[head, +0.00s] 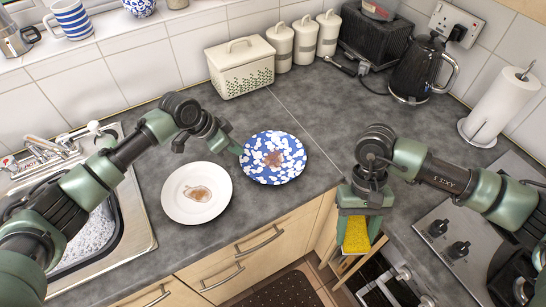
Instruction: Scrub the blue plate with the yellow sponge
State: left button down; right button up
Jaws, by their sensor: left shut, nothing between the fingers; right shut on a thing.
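The blue plate (290,152), blue with white patches, lies on the grey worktop with a brown stain (273,159) near its middle. My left gripper (238,150) is shut and empty at the plate's left rim; I cannot tell whether it touches the rim. My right gripper (358,216) is shut on the yellow sponge (355,238) and points down at the worktop's front edge, to the right of and nearer than the plate. The sponge hangs below its fingers, clear of the plate.
A white plate (178,209) with a brown stain lies left of the blue plate. The soapy sink (95,235) is at left, the hob (455,240) at right. A bread bin (240,82), canisters (304,45), toaster (375,38), kettle (422,72) and paper roll (497,105) stand behind.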

pick_arm(q)
jog(key=shift+f, duration=0.45)
pick_arm(e)
jog(key=shift+f, duration=0.25)
pick_arm(q)
jog(key=shift+r, duration=0.1)
pick_arm(e)
jog(key=shift+r, duration=0.15)
